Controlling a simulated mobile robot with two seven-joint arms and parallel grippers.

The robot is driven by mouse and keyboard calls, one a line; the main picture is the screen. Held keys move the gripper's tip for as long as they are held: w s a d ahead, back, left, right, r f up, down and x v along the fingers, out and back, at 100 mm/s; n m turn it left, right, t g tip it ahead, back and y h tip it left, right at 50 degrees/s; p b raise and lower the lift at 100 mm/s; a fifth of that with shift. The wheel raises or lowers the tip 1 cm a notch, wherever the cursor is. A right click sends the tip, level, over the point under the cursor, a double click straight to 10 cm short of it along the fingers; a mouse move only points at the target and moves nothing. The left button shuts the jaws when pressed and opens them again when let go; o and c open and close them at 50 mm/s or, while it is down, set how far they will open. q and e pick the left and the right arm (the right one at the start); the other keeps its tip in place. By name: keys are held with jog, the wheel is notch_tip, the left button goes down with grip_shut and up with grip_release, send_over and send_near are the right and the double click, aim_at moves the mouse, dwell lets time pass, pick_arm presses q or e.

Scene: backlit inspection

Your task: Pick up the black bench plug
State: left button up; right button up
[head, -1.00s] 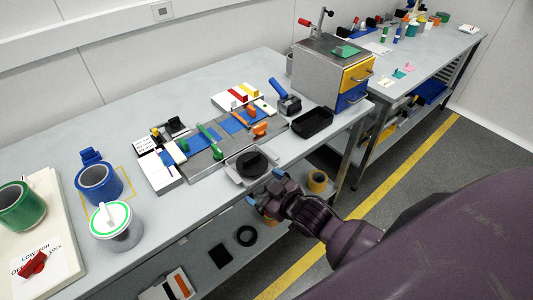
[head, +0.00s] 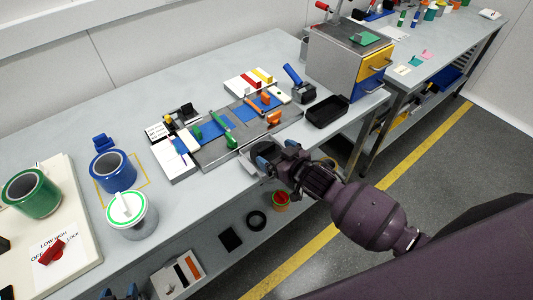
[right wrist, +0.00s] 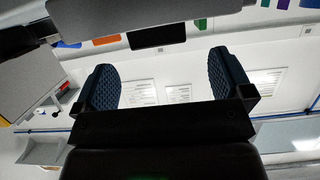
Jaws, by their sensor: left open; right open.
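The black bench plug is not clearly visible in the head view now. My right gripper (head: 268,154) covers the place at the bench's front edge where it showed earlier, on a grey bracket (head: 252,168). The right gripper is open, its fingers at the bracket. In the right wrist view, the two blue-padded fingers (right wrist: 163,80) stand wide apart with nothing gripped between them. A black block (right wrist: 157,36) shows beyond them under a grey edge; I cannot tell whether it is the plug. My left gripper (head: 122,293) shows only partly at the bottom edge, open and empty.
A grey fixture plate (head: 210,150) with green and orange clamps lies just behind the right gripper. A black tray (head: 327,111) and a steel drawer cabinet (head: 345,60) stand to the right. A white-lidded tin (head: 132,215) and blue tape roll (head: 113,172) stand left.

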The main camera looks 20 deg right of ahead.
aim_at(266, 146)
jog(key=shift+p+x, duration=0.35)
jog(key=shift+x, duration=2.4)
jog(key=shift+d, duration=0.15)
jog(key=shift+c, duration=0.3)
jog(key=c, duration=0.9)
